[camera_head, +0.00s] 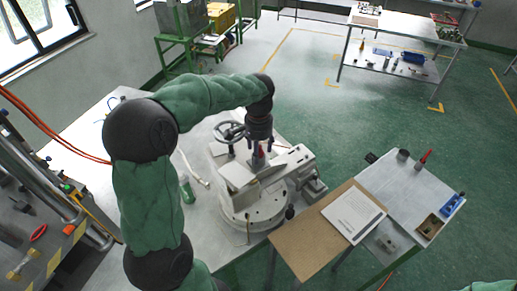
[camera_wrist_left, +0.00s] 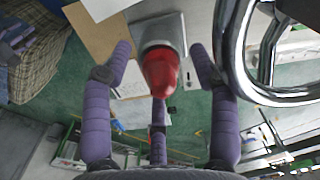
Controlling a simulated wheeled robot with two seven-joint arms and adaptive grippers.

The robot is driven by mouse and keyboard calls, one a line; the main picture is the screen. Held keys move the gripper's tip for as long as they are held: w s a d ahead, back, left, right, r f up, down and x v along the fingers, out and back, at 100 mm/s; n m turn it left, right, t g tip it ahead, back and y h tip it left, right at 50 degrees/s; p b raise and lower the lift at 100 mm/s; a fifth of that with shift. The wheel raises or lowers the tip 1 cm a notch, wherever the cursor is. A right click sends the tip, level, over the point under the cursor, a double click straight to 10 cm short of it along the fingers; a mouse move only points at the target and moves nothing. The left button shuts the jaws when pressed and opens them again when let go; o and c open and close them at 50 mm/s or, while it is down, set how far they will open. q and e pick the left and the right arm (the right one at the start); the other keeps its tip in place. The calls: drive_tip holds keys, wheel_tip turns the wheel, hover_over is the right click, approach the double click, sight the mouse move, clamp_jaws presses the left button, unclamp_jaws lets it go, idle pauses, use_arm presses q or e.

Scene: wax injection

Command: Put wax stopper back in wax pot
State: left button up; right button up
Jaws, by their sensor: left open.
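My left gripper (camera_head: 259,140) is above the white wax machine (camera_head: 255,205), which has a round pot-like base and stands on the bench. In the left wrist view its purple fingers (camera_wrist_left: 163,70) are spread around a red rounded piece (camera_wrist_left: 161,70), with gaps on both sides. This red piece, possibly the wax stopper, sits in front of a grey block; a bit of red (camera_head: 263,152) shows below the gripper in the head view. Whether it sits in the pot's opening is hidden.
A handwheel (camera_head: 229,132) stands close beside my gripper; a shiny metal ring (camera_wrist_left: 285,95) is close in the wrist view. A green bottle (camera_head: 187,190) is on the bench.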

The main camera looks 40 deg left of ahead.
use_arm(q)
wheel_tip(320, 180, up, 12)
idle(0.5)
idle(0.5)
